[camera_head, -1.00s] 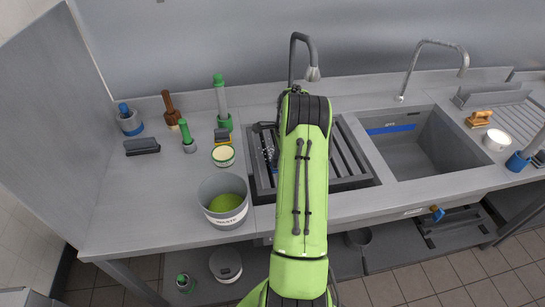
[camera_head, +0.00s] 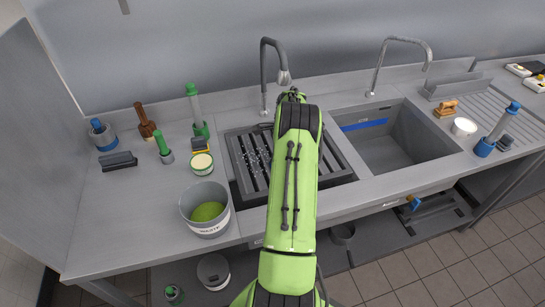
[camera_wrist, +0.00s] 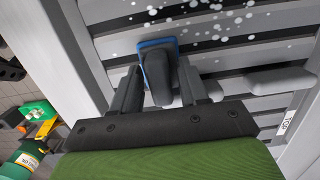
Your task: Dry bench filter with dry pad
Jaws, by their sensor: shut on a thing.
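The bench filter (camera_head: 236,160) is a dark slatted grate set in the bench below the left tap. White droplets lie on its slats, left of my arm. In the wrist view the slats (camera_wrist: 250,52) show close up, with droplets along the top. My gripper (camera_wrist: 160,92) is shut on the grey handle of a dark pad with a blue edge (camera_wrist: 152,62). The pad is over the slats; I cannot tell whether it touches them. In the head view my green arm hides the gripper, the pad and part of the filter.
A waste bucket (camera_head: 205,208) stands at the front left of the filter. A cream tub (camera_head: 202,163), green-topped tool (camera_head: 163,148) and dark block (camera_head: 119,161) stand farther left. The sink (camera_head: 400,135) is to the right, with a tap (camera_head: 395,60) behind it.

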